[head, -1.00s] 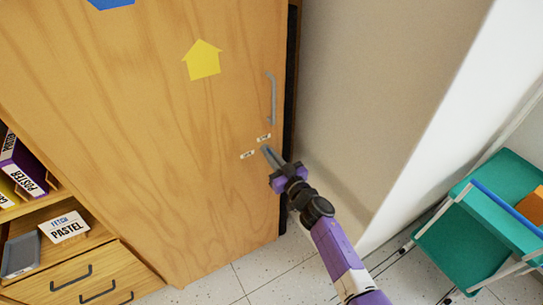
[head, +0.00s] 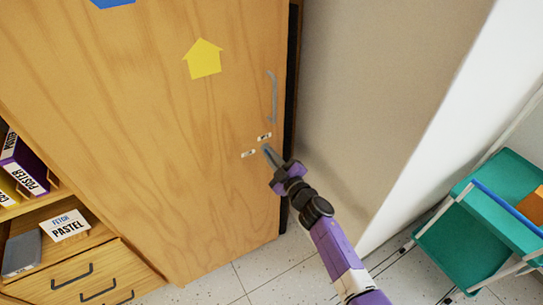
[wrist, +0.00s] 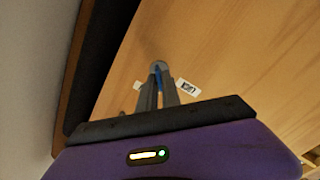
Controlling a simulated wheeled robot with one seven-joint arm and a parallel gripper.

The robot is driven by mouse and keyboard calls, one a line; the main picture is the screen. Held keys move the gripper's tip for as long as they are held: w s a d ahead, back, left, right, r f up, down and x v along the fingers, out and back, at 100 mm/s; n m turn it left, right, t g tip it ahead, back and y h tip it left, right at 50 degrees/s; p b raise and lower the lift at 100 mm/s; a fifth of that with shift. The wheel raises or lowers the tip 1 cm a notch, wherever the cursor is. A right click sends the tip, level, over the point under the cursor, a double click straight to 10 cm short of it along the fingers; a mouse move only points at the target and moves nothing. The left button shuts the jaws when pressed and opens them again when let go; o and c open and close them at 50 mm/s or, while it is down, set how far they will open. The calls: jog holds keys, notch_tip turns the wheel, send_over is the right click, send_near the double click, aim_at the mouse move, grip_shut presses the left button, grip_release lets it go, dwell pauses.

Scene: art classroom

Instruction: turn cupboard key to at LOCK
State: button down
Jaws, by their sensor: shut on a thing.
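The tall wooden cupboard door (head: 150,130) has a grey bar handle (head: 273,97) near its right edge. Below the handle are two small white labels, one upper right (head: 264,136) and one lower left (head: 248,154); their words are too small to read. My gripper (head: 267,150) is at the door beside these labels. In the wrist view, my gripper (wrist: 159,85) is shut on the key, a bit of blue (wrist: 158,76) between the fingertips. A round grey lock (wrist: 158,66) shows just beyond the tips. The fingers hide most of the key, so its angle is unclear.
A dark gap and a beige wall (head: 370,90) lie close to the right of the door. A teal cart (head: 480,235) stands at the right. Low shelves with drawers (head: 85,275) stand at the left. Speckled floor (head: 240,280) is open below.

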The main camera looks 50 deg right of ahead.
jog(key=n, duration=0.4)
jog(key=shift+f+n+b, duration=0.2)
jog(key=shift+n+b, duration=0.1)
jog(key=shift+b, duration=0.1)
jog(key=n, duration=0.4)
jog(key=shift+a+b, duration=0.1)
jog(key=shift+b, duration=0.3)
jog(key=shift+n, duration=0.3)
jog(key=c, duration=1.6)
grip_release()
jog(key=v, duration=0.7)
jog(key=shift+s, duration=0.4)
jog(key=shift+a, duration=0.1)
